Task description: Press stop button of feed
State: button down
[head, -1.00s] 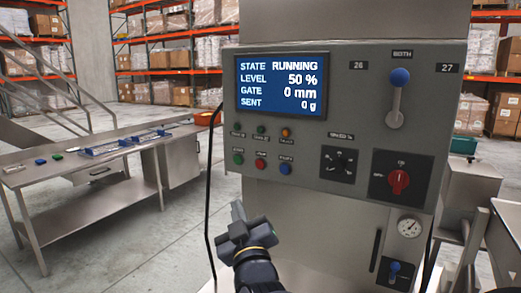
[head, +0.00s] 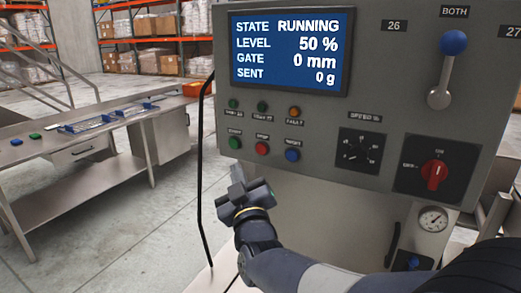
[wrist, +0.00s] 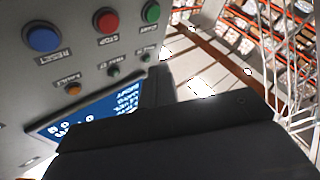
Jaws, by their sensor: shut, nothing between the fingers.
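The red stop button (head: 262,149) is on the grey control panel (head: 372,95), between a green button (head: 235,143) on its left and a blue button (head: 292,155) on its right. In the wrist view the red button (wrist: 106,20) sits above the label STOP, between the blue RESET button (wrist: 43,37) and the green button (wrist: 151,12). My gripper (head: 238,172) is shut and empty, just below the button row and apart from it in the head picture. The screen (head: 290,50) reads RUNNING, level 50 %, gate 0 mm, sent 0 g.
Small indicator lamps, a black speed dial (head: 360,151), a red rotary switch (head: 434,175) and a blue-knobbed lever (head: 453,43) share the panel. A black cable (head: 200,170) hangs at its left edge. A steel table (head: 95,150) stands at the left with open floor between.

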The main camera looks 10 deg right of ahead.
jog(key=p, duration=0.1)
send_near(256, 147)
jog(key=w+a+r, duration=0.2)
jog(key=w+a, duration=0.1)
jog(key=shift+w+d+f+b, duration=0.1)
jog(key=shift+w+d+b, duration=0.3)
jog(key=shift+w, duration=0.35)
dwell(0.3)
jog(key=shift+w+d, duration=0.1)
jog(key=shift+d, duration=0.05)
dwell(1.0)
jog(key=shift+w+d+b, duration=0.15)
jog(key=shift+w+b, duration=0.1)
jog(key=shift+b, duration=0.2)
jog(key=shift+w+d+b, duration=0.25)
jog(key=shift+w+b, duration=0.1)
dwell(0.5)
jog(key=shift+s+a, duration=0.1)
dwell(0.3)
jog(key=shift+s+a+b, duration=0.35)
jog(key=shift+s+b, duration=0.25)
